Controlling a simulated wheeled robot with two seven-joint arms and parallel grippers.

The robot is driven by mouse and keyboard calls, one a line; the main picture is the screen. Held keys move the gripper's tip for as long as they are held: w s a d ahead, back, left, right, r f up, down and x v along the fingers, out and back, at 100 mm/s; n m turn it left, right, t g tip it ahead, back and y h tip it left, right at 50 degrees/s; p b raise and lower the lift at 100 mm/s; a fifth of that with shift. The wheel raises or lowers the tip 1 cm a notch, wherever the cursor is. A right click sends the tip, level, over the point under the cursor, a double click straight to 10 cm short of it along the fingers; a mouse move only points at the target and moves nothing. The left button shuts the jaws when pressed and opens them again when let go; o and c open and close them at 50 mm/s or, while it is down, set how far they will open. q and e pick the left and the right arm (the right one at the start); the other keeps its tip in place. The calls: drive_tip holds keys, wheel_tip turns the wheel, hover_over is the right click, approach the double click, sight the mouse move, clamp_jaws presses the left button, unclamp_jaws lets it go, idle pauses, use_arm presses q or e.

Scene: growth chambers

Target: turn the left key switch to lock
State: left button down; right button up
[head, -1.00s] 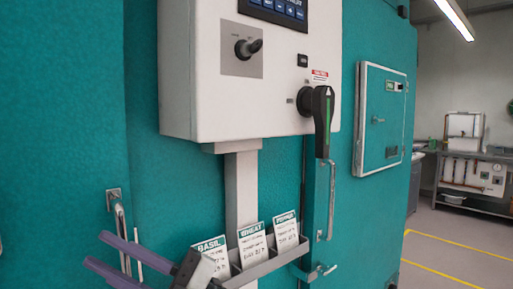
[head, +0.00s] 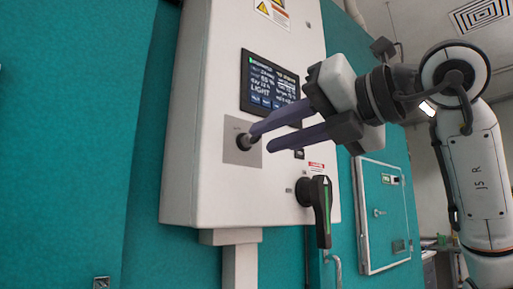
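The key switch (head: 243,142) sits on a square grey plate (head: 232,155) on the front of the white control box (head: 215,75), left of and below the display. Its labels are too small to read, and the upper fingertip covers part of the key, so its angle is unclear. My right gripper (head: 260,141) reaches in from the right with its two purple fingers apart. The upper fingertip is at the key in the picture, and the lower one is just right of the plate. Contact cannot be told. My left gripper is not in view.
A lit display (head: 270,82) is just above the fingers. A black rotary handle (head: 319,205) with a green stripe sticks out below them. A small teal door (head: 383,215) is at the right. The teal wall (head: 75,140) at left is clear.

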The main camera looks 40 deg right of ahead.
drive_tip(key=shift+m+t+h, duration=0.4)
drive_tip(key=shift+m+h, duration=0.3)
drive_tip(key=shift+m, duration=0.1)
drive_tip(key=w, duration=0.2)
drive_tip(key=w+d+r+p, duration=0.1)
drive_tip(key=w, duration=0.2)
drive_tip(key=w+d, duration=0.1)
drive_tip(key=w, duration=0.2)
drive_tip(key=shift+r+p, duration=0.35)
drive_tip(key=shift+p, duration=0.05)
clamp_jaws()
